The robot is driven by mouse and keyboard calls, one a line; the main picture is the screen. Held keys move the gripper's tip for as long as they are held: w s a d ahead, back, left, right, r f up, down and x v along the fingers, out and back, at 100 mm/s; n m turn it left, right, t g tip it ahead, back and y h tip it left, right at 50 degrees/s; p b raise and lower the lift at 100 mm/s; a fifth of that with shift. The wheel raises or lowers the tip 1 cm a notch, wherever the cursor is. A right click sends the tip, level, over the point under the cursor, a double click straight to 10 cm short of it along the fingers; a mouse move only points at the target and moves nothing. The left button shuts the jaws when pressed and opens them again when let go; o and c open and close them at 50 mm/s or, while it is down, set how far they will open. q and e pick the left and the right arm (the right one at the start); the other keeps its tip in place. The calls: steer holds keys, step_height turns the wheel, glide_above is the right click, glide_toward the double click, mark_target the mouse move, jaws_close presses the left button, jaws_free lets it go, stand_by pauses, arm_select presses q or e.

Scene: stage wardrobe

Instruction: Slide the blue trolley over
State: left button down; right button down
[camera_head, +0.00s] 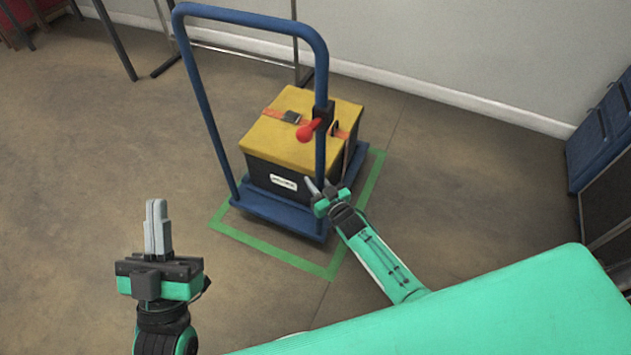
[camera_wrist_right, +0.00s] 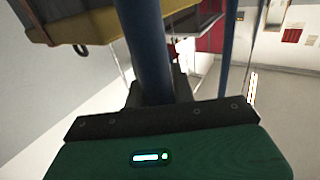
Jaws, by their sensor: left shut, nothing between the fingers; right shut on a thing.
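The blue trolley (camera_head: 282,207) stands on the floor with its tall blue push handle toward me. Its visible deck edges lie inside a green taped outline (camera_head: 268,249). A black case with a yellow lid (camera_head: 296,146) and an orange strap rides on the deck. A red lever (camera_head: 308,130) sits on the right upright. My right gripper (camera_head: 321,187) is shut on the lower part of that upright; the blue post (camera_wrist_right: 143,45) runs down between the fingers in the right wrist view. My left gripper (camera_head: 157,228) is shut and empty, apart from the trolley at lower left.
A pale wall (camera_head: 440,55) with a white skirting runs behind the trolley. Dark metal legs (camera_head: 115,40) stand at the back left. Blue crates (camera_head: 603,135) are stacked at the right edge. The floor left of the trolley is clear.

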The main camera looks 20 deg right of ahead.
arm_select(q)
steer(key=shift+h, duration=0.3)
arm_select(e)
steer(key=c, duration=1.1)
jaws_free()
steer(key=shift+s, duration=0.1)
steer(key=shift+s, duration=0.2)
arm_select(q)
steer(key=d+f+g+y+p, duration=0.1)
steer(key=d+f+g+p, duration=0.2)
steer(key=f+g, duration=0.6)
steer(key=shift+s+d+f, duration=0.4)
steer(key=shift+d+f, duration=0.15)
steer(key=shift+f, duration=1.85)
arm_select(e)
steer(key=shift+v, duration=6.65)
steer(key=shift+d, duration=0.1)
